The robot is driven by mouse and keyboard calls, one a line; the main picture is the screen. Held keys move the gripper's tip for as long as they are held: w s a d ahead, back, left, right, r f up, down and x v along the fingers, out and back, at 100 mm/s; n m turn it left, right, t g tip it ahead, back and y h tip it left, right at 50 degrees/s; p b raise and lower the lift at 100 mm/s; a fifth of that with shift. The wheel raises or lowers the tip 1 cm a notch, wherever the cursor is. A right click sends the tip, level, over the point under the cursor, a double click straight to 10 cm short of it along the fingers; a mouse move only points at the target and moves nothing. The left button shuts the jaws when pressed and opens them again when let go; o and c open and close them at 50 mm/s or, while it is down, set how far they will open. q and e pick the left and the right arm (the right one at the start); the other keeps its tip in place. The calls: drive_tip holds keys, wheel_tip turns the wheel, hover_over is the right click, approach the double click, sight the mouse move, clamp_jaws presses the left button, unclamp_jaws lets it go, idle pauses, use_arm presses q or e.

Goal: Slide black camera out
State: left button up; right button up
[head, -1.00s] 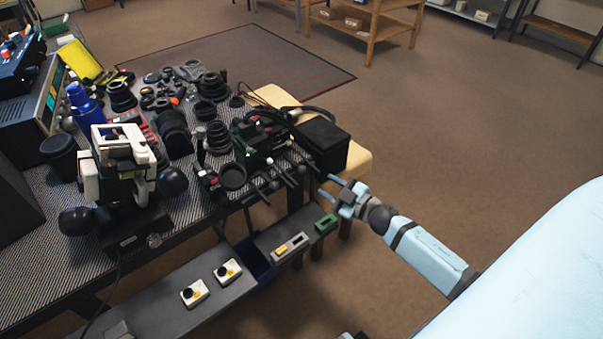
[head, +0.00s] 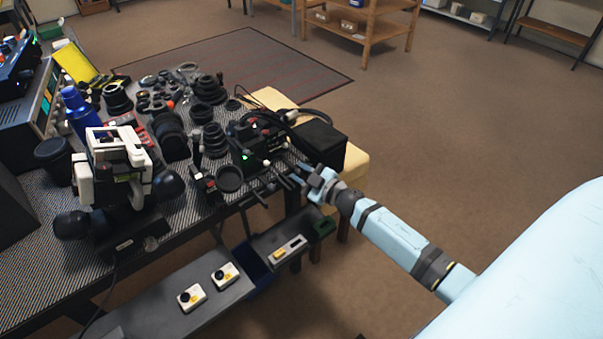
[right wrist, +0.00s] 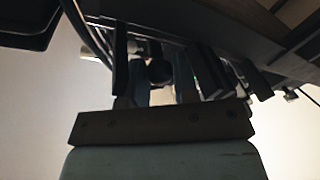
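A dark, boxy device with a green light and white and red knobs (head: 247,158) sits near the right end of the table, with dark rods or cables at its front. It may be the black camera, but I cannot tell for sure. My right gripper (head: 313,180) is at the table's right front corner, beside these rods and just below a black box (head: 320,143). In the right wrist view, my right gripper (right wrist: 163,60) has its fingers apart, with dark parts beyond and between them. Contact is unclear. My left gripper is not in view.
The table (head: 65,195) is crowded with black lenses and rings (head: 208,90), a blue bottle (head: 80,112) and a white and black device (head: 120,150). A lower grey shelf (head: 150,308) holds two small white cameras (head: 192,298). The floor at right is clear.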

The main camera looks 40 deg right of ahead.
clamp_jaws()
use_arm(q)
drive_tip(key=p, duration=0.3)
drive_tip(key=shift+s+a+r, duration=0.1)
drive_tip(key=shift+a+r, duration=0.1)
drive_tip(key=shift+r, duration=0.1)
use_arm(e)
drive_tip(key=a+v, duration=0.3)
drive_tip(key=v, duration=1.1)
drive_tip(key=shift+s, duration=0.45)
drive_tip(key=o, duration=0.5)
unclamp_jaws()
drive_tip(key=shift+f, duration=0.1)
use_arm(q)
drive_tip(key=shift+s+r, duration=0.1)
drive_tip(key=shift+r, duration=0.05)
use_arm(e)
drive_tip(key=shift+o, duration=0.5)
drive_tip(key=shift+s+d, duration=0.1)
use_arm(q)
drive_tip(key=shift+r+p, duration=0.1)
drive_tip(key=shift+p, duration=0.3)
use_arm(e)
drive_tip(key=v, duration=1.4)
drive_tip(key=shift+r, duration=0.25)
